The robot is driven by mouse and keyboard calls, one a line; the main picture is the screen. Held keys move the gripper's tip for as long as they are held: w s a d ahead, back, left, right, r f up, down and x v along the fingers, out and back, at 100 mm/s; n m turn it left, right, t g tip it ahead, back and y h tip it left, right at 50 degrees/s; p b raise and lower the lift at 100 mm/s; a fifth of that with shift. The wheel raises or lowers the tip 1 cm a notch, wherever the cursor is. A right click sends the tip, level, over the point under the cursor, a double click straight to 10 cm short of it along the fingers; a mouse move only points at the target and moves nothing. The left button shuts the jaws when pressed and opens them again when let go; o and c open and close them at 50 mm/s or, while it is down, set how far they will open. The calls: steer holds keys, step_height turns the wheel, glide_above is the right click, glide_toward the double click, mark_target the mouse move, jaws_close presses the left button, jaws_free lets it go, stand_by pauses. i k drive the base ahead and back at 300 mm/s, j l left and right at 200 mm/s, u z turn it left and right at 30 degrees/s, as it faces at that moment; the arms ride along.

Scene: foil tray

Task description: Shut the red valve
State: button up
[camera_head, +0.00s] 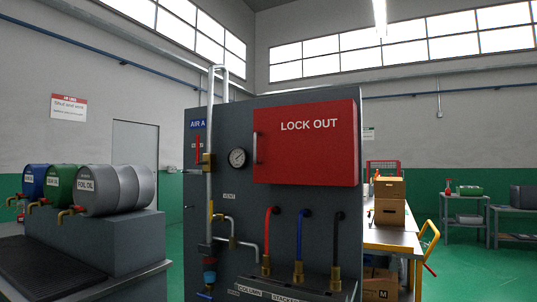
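A red lever handle (198,148) stands upright on the left part of a dark grey panel (225,180), under a blue "AIR A" sign. It runs roughly parallel to the vertical metal pipe (210,120). A brass valve body (207,160) sits on that pipe at the lever's lower end. A small red part (209,263) shows lower on the same pipe line, above a blue one; its exact form is too small to tell. My gripper is not in view.
A red "LOCK OUT" box (305,145) juts from the panel, right of a round gauge (237,158). Red, blue and black hoses hang below. Drums with red-handled taps lie on a grey stand (110,245) at left. A workbench (392,240) with boxes stands right; green floor shows beyond.

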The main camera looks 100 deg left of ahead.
mark_target(197, 162)
steer(key=u, duration=3.1)
